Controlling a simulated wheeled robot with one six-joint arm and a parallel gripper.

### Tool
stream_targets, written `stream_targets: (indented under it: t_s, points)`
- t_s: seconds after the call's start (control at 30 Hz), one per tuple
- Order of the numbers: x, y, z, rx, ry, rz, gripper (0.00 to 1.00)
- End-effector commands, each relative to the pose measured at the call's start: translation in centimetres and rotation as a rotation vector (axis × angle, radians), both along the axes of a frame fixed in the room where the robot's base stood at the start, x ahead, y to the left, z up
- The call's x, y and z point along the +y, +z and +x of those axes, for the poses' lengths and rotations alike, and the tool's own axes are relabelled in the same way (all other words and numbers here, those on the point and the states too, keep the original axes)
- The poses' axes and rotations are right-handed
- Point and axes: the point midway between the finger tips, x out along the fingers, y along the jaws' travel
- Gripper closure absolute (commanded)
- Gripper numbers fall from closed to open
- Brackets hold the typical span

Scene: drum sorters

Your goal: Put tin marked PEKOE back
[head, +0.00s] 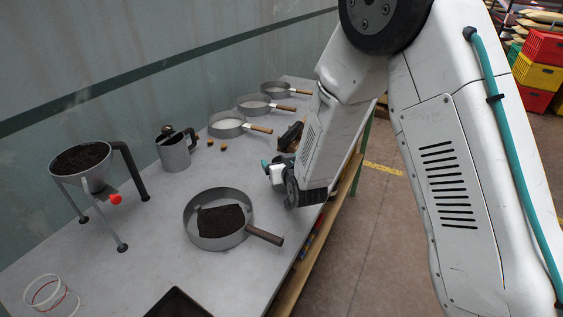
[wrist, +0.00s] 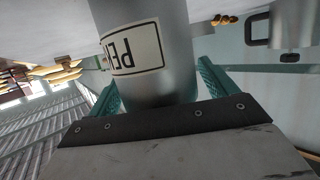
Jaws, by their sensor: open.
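A silver cylindrical tin (wrist: 160,88) fills the upper middle of the wrist view. My gripper (wrist: 157,92) is open, with one teal finger on each side of the tin. I cannot tell whether either finger touches it. In the head view my gripper (head: 268,166) is low over the right part of the grey table (head: 150,235). I cannot make out the tin there.
A sieve (head: 222,243) with dark soil lies in front of my gripper, its handle pointing right. A metal can (head: 174,155), a soil-filled funnel on legs (head: 92,178) and clear rings (head: 50,297) stand to the left. Several smaller sieves (head: 228,133) line the back. A black tray (head: 178,304) is at the front.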

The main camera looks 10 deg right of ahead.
Motion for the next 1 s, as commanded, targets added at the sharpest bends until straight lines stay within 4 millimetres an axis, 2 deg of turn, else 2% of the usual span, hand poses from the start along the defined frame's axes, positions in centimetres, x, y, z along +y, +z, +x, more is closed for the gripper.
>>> stream_targets:
  t_s: [0.17,0.5,0.63,0.8,1.0]
  points:
    - [-0.2,0.6,-0.9,0.000,0.001,0.000,0.15]
    - [-1.5,2.8,-7.6,-0.001,0.001,0.000,0.15]
    - [-1.9,3.4,-9.6,0.000,0.001,-0.001,0.15]
    - [-2.2,3.9,-11.0,-0.001,0.000,0.000,0.15]
    - [-2.3,3.9,-11.3,0.000,0.000,0.000,0.15]
